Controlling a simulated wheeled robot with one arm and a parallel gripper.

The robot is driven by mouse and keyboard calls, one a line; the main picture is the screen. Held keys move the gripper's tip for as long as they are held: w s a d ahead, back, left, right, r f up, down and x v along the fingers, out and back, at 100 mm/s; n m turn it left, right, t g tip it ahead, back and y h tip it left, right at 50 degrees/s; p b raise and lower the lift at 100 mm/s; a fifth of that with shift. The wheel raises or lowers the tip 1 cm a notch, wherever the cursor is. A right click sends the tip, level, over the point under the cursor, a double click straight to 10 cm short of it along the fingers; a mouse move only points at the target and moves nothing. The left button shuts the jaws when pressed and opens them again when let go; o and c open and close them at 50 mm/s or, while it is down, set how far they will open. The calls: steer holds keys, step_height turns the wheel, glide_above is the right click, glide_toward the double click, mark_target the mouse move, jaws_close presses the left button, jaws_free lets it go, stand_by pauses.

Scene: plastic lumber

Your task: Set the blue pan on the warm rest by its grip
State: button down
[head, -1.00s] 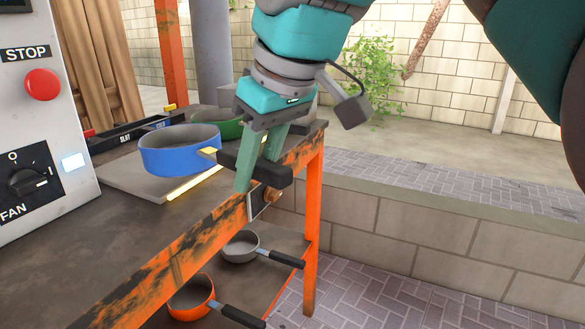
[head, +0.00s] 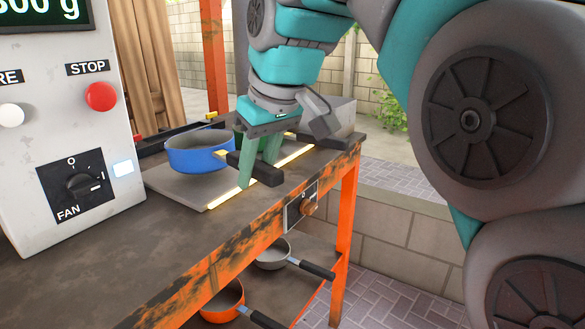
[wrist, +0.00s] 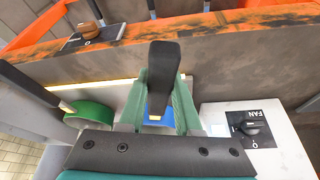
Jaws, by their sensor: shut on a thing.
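The blue pan (head: 193,158) is level in the head view, over the left part of the flat grey warm rest (head: 168,184) with a glowing yellow front edge. I cannot tell whether its base touches the plate. My gripper (head: 256,168) is shut on the pan's black handle (head: 226,159), which sticks out to the right past the glowing edge. In the wrist view the handle (wrist: 163,68) lies between my green fingers (wrist: 165,105), with a bit of blue pan (wrist: 157,124) showing beyond. Most of the pan is hidden there.
A green pan (wrist: 90,117) with a black handle stands near the rest in the wrist view. A control box (head: 65,130) with a FAN knob stands left. A grey pan (head: 272,256) and an orange pan (head: 222,302) are on the lower shelf. The bench front (head: 120,270) is clear.

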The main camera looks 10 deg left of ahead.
steer(key=shift+w+a, duration=0.5)
steer(key=shift+a, duration=0.15)
steer(key=shift+d+f+b, duration=0.1)
steer(key=shift+f+b, duration=0.55)
steer(key=shift+f, duration=0.6)
steer(key=c, duration=0.5)
jaws_free()
